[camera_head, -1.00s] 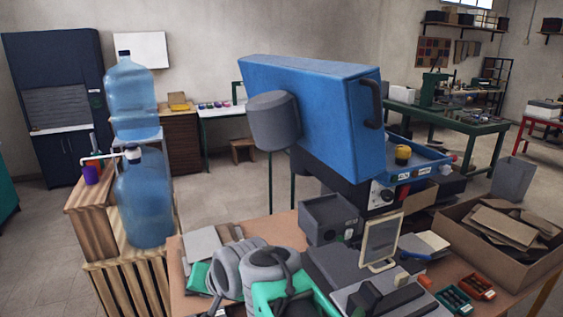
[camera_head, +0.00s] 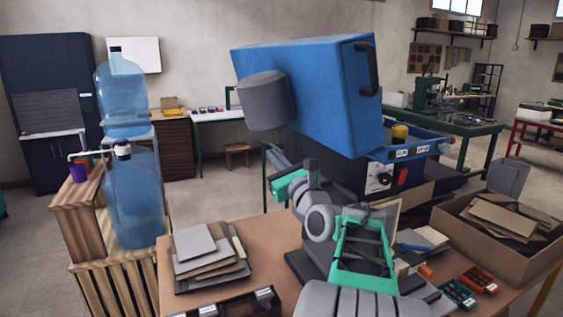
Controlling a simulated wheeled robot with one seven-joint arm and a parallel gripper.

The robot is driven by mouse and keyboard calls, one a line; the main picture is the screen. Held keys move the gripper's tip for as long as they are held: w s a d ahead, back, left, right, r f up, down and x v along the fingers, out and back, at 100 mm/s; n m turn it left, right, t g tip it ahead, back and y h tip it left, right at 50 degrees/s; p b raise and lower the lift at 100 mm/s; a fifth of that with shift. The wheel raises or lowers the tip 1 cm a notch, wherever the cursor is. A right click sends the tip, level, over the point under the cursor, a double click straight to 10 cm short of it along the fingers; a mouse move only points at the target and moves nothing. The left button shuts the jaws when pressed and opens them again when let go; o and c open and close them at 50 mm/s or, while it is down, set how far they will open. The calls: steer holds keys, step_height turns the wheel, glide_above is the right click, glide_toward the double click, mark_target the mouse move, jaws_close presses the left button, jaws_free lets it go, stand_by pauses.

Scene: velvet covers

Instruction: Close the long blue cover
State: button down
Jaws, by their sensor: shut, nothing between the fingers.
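The long blue cover (camera_head: 322,92) is a big box-like lid with a dark handle (camera_head: 368,68) at its right end and a grey cylinder (camera_head: 263,100) on its left side. It stands raised and tilted above the blue-edged machine base (camera_head: 418,153), so it is open. My grey and green arm rises from the bottom over the table. My gripper (camera_head: 276,158) appears at its far end, below the grey cylinder and left of the base. It is shut and empty; its fingertips are small and hard to make out. I cannot tell whether it touches the cover.
Sheets (camera_head: 208,252) lie stacked on the table (camera_head: 262,234) at left. A cardboard box (camera_head: 505,240) and red and green trays (camera_head: 468,288) are at right. Large blue water bottles (camera_head: 135,200) stand left on a wooden stand. The wall behind is far off.

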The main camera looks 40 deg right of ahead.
steer(key=w+r+p, duration=0.1)
steer(key=r, duration=0.1)
steer(key=w+r+p, duration=0.1)
steer(key=w+r, duration=0.1)
steer(key=shift+w+a+r, duration=0.15)
steer(key=shift+r, duration=0.1)
steer(key=shift+a+r, duration=0.1)
steer(key=shift+r, duration=0.1)
